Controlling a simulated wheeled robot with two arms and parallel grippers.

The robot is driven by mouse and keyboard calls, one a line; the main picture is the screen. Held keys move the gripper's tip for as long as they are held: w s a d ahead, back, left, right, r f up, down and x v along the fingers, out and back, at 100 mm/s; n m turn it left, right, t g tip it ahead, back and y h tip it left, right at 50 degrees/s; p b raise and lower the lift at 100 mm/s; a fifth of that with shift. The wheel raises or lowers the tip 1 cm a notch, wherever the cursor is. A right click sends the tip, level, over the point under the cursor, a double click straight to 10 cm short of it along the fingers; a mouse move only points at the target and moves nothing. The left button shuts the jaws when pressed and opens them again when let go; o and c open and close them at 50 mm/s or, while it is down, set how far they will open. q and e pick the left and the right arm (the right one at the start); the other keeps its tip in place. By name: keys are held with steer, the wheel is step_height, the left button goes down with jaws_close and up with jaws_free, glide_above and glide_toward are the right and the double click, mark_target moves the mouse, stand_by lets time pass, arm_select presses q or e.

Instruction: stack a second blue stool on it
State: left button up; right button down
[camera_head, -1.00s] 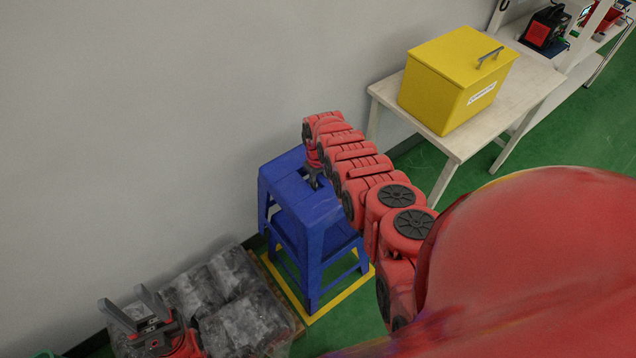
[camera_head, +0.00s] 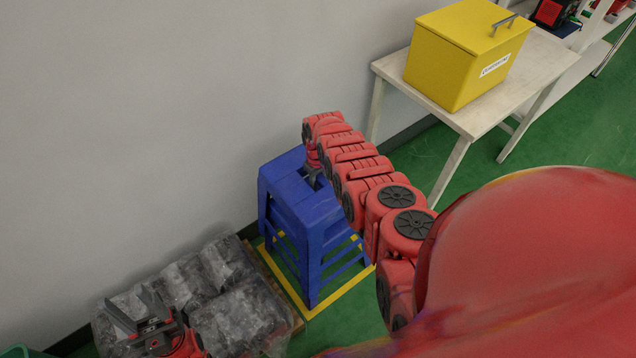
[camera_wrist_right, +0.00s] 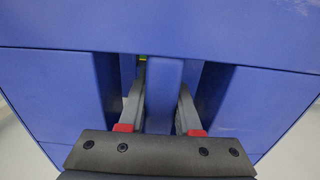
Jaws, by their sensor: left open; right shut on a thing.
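One blue stool (camera_head: 313,222) stands upright in the middle of the head view, over a yellow floor outline. My right gripper (camera_head: 312,178) reaches down to the slots in its seat from above. In the right wrist view my right gripper's fingers (camera_wrist_right: 160,90) go into two slots and are shut on the bar between them, part of the blue seat (camera_wrist_right: 160,25). No separate second stool can be made out. I cannot tell whether the legs touch the floor. My left gripper (camera_head: 132,303) is open and empty over the wrapped bags at lower left.
Grey plastic-wrapped bags (camera_head: 238,318) lie on a pallet left of the stool. The yellow floor outline (camera_head: 340,293) surrounds the stool's foot area. A white table (camera_head: 490,110) with a yellow box (camera_head: 450,70) stands right. The wall is close behind. Green floor (camera_head: 425,165) shows between stool and table.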

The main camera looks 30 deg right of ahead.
step_height(320, 180, down, 12)
steer(key=b, duration=1.1)
steer(key=shift+w, duration=0.1)
steer(key=shift+s, duration=0.2)
